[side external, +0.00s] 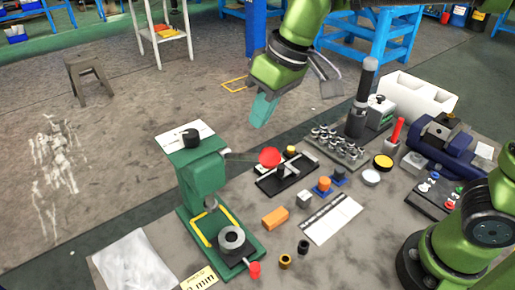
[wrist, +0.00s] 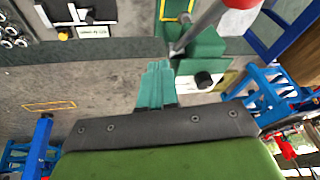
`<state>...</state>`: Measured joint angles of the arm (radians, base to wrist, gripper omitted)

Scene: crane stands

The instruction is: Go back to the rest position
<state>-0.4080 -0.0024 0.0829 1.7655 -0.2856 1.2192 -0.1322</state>
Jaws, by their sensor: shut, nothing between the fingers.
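My gripper (side external: 263,110) has teal fingers and hangs in the air above the far edge of the bench, up and to the right of the green press (side external: 200,185). Its fingers are together with nothing between them. In the wrist view my gripper (wrist: 158,68) shows shut and empty, with the green press (wrist: 207,48) just beyond it to the right. No gap shows between the fingertips and no object touches them.
Open floor lies beyond the bench.

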